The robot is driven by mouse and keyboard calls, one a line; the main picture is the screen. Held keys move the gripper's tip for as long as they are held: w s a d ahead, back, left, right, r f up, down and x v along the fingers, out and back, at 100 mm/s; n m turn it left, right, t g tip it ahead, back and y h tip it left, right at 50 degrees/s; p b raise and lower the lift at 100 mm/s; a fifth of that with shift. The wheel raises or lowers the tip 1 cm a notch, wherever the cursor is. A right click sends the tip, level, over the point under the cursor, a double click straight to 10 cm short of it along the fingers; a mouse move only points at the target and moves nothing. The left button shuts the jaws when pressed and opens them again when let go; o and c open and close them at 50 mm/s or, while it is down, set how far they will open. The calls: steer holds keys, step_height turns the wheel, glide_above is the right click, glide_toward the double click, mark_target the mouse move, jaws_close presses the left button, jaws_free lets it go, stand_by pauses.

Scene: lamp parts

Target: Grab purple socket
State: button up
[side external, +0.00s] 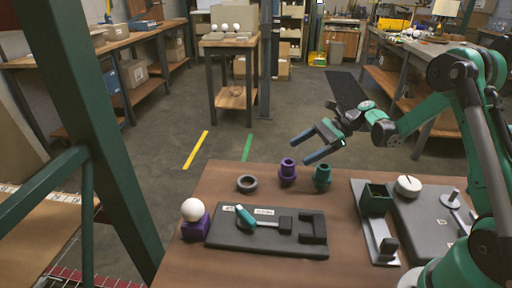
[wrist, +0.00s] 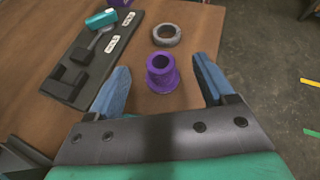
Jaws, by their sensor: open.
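The purple socket (side external: 287,170) stands upright on the wooden table near its far edge, between a grey ring and a green socket. In the wrist view the purple socket (wrist: 161,74) lies between and beyond my two blue fingertips, its round opening facing up. My gripper (side external: 302,148) is open and empty. In the side view it hangs in the air above and slightly right of the socket. It also shows in the wrist view (wrist: 160,78), with a finger on each side of the socket and no visible contact.
A grey ring (side external: 247,184) is left of the socket and a green socket (side external: 322,175) close on its right. A white ball on a purple block (side external: 195,228) stands left. A green box (side external: 375,199) stands right.

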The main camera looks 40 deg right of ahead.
mark_target(285, 164)
steer(key=shift+s+d+f+m+y, duration=0.2)
steer(key=shift+d+f+m+y, duration=0.25)
steer(key=shift+f+m, duration=0.1)
steer(key=shift+x, duration=2.75)
jaws_close()
